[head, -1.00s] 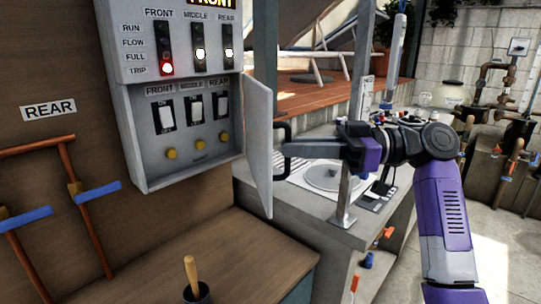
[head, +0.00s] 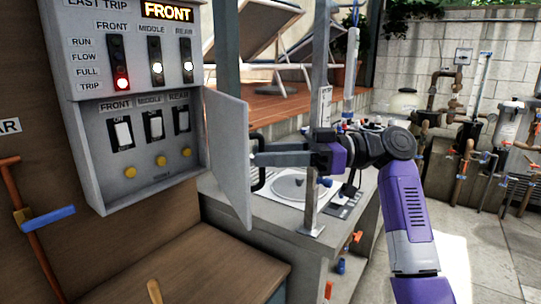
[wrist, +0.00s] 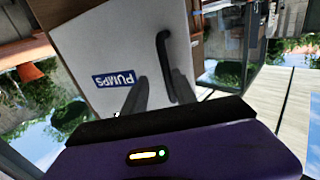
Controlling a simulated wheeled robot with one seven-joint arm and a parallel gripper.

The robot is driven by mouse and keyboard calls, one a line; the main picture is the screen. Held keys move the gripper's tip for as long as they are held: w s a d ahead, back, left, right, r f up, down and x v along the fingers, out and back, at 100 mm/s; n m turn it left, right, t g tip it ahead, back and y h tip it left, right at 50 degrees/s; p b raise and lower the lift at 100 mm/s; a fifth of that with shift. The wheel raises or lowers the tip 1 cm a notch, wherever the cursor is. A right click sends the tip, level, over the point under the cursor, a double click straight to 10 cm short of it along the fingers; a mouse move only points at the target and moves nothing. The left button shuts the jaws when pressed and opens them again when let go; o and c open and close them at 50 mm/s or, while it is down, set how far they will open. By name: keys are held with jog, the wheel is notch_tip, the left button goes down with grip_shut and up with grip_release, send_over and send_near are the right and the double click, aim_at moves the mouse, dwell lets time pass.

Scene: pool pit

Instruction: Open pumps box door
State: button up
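The pumps box (head: 90,185) is on the wall at the left in the head view, with its front uncovered. Its door (head: 228,150) stands swung open to the right, its inner face towards the head camera. The black bar handle (head: 259,165) is on the door's outer face. In the wrist view, the door's outer face (wrist: 100,50) carries a blue PUMPS label (wrist: 113,79), with the handle (wrist: 165,50) beside it. My gripper (head: 256,158) is at the handle. Its fingers (wrist: 160,80) are apart in the wrist view, with the handle close to the right finger; contact is unclear.
A wooden bench top (head: 190,255) lies below the box. A grey counter (head: 270,215) with a metal post (head: 318,130) stands behind the door, close to my gripper. Pipes and valves (head: 460,100) line the right wall. Paved floor (head: 465,245) is clear at the right.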

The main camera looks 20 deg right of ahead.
jog(key=shift+s, duration=0.1)
dwell(0.3)
jog(key=v, duration=0.8)
jog(key=shift+d, duration=0.1)
jog(key=shift+w+d+b, duration=0.2)
jog(key=shift+w+d, duration=0.6)
jog(key=shift+d, duration=0.5)
jog(key=shift+w+d+b, duration=0.15)
jog(key=shift+w+d, duration=0.65)
jog(key=shift+d, duration=0.45)
jog(key=shift+w+d+b, duration=0.2)
jog(key=shift+w+d, duration=0.55)
jog(key=shift+d, duration=0.55)
jog(key=shift+d+r, duration=0.1)
